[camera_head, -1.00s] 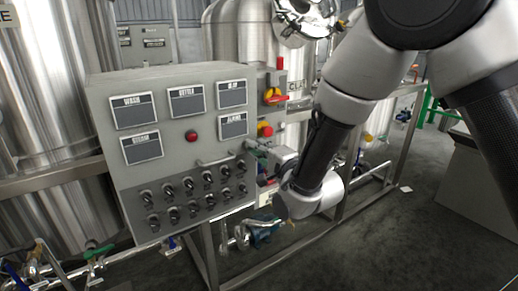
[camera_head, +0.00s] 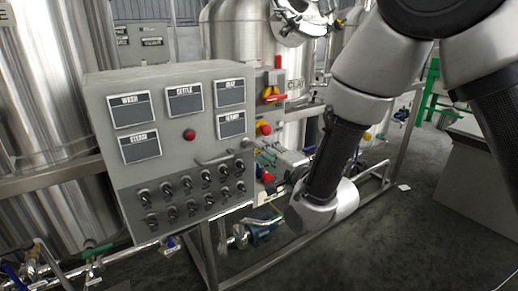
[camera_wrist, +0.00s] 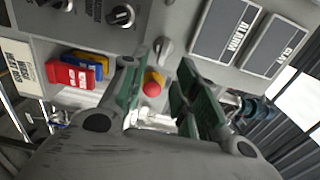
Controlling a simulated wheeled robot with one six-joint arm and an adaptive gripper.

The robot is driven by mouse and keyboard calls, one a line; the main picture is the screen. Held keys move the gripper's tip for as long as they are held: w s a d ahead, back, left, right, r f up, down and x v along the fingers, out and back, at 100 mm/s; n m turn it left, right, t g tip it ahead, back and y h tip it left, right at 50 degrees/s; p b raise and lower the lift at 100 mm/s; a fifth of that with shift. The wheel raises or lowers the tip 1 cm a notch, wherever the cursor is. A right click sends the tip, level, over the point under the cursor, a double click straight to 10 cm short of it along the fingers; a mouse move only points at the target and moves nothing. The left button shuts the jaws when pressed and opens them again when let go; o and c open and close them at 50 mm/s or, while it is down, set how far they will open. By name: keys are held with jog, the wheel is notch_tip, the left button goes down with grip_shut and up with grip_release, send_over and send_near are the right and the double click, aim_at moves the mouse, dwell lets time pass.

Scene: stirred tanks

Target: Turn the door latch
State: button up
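The likely door latch, a small grey knob (camera_wrist: 163,48), sits on the grey cabinet front between the black knobs and the ALARM display in the wrist view. It also shows near the front panel's right edge in the head view (camera_head: 247,143). My gripper (camera_wrist: 162,82) is open, its two green-padded fingers apart with nothing held between them. In the head view my gripper (camera_head: 266,157) is beside the cabinet's right edge, just right of and below the latch. It appears apart from the latch; the exact gap is hard to tell.
Red (camera_wrist: 70,76) and blue-yellow switch parts are nearby. A bar handle (camera_head: 212,161) and several black knobs are on the cabinet front.

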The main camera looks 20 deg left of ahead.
jog(key=shift+v, duration=1.7)
